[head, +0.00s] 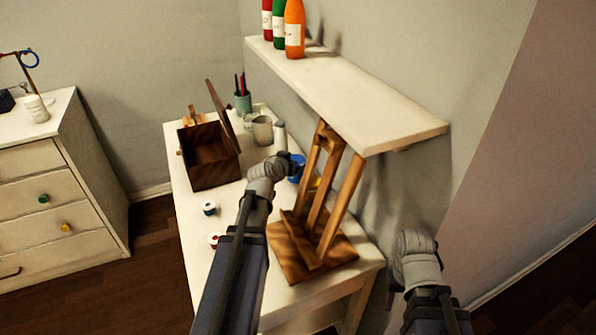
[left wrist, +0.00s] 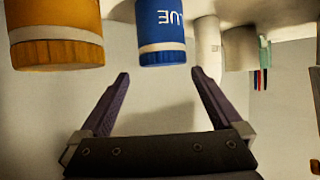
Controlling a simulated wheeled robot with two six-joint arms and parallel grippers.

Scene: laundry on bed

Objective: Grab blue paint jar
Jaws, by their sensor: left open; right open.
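The blue paint jar (head: 297,170) stands on the white table, partly hidden by my left gripper (head: 294,160) in the head view.
A yellow-orange jar (left wrist: 57,35) stands close beside the blue one. A wooden easel (head: 315,225) stands at the table's right, below a shelf (head: 340,95) with bottles. A wooden box (head: 208,160), mugs (head: 262,130) and two small paint pots (head: 209,208) are also on the table.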

